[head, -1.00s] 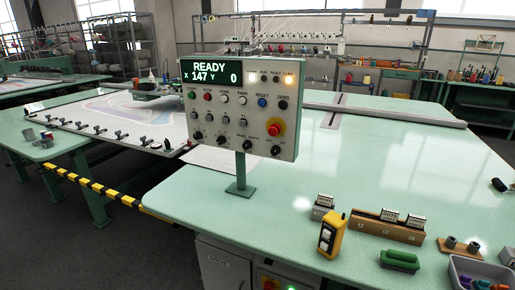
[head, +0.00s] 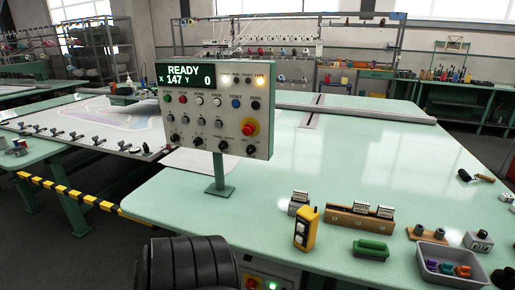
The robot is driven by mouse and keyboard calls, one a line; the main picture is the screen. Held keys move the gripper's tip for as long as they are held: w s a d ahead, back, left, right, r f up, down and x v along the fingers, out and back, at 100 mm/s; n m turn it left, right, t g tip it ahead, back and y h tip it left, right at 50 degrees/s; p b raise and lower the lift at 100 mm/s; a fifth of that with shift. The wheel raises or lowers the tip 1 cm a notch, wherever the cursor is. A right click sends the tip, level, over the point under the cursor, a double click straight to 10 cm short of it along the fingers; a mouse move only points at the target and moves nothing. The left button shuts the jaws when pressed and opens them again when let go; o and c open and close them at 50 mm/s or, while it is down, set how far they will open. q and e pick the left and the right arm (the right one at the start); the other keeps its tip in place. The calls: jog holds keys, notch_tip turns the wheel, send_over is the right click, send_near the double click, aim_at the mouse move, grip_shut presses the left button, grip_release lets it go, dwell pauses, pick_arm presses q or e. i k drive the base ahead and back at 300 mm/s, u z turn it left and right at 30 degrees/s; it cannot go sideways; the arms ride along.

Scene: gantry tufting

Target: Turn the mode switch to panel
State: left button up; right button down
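The control panel (head: 217,115) stands on a green post on the near part of the light green table. Its display (head: 184,76) reads READY, X 147, Y 0. Along its lower edge is a row of black rotary knobs, among them one at the left (head: 175,138), one in the middle (head: 223,145) and one at the right (head: 251,149). Their labels are too small to read, so I cannot tell which is the mode switch or where it points. Neither of my grippers is in view, and nothing touches the panel.
A red emergency-stop button (head: 250,127) sits just above the right-hand knob. A yellow pendant (head: 306,229), a wooden block (head: 359,222), a green-handled tool (head: 370,249) and a grey bin (head: 446,262) lie at the right. The table around the post is clear.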

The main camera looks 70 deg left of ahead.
aim_at(223, 145)
jog(key=k, duration=0.75)
jog(key=u, duration=1)
